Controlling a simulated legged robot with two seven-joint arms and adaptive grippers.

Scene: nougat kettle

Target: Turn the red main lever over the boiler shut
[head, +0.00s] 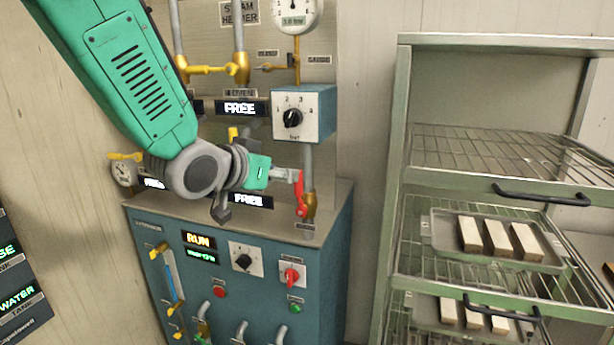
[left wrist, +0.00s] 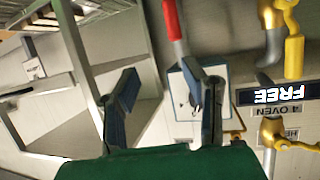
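The red main lever (head: 300,196) sits on a brass valve on the vertical pipe above the boiler (head: 165,228). In the head view its red handle runs roughly along the pipe. My left gripper (head: 287,175) is at the upper end of the lever, partly covering it. In the left wrist view the red lever (left wrist: 172,20) shows at the top, beyond the fingers. My left gripper (left wrist: 166,98) shows two spread fingers there, with the lever nearer the right finger. I cannot tell whether finger and lever touch. My right gripper is in neither view.
A blue switch box (head: 303,113) with a black dial is just above the lever. A gauge (head: 296,12) and yellow-handled valves (head: 215,69) are higher on the panel. A green rack (head: 402,150) with trays stands to the right.

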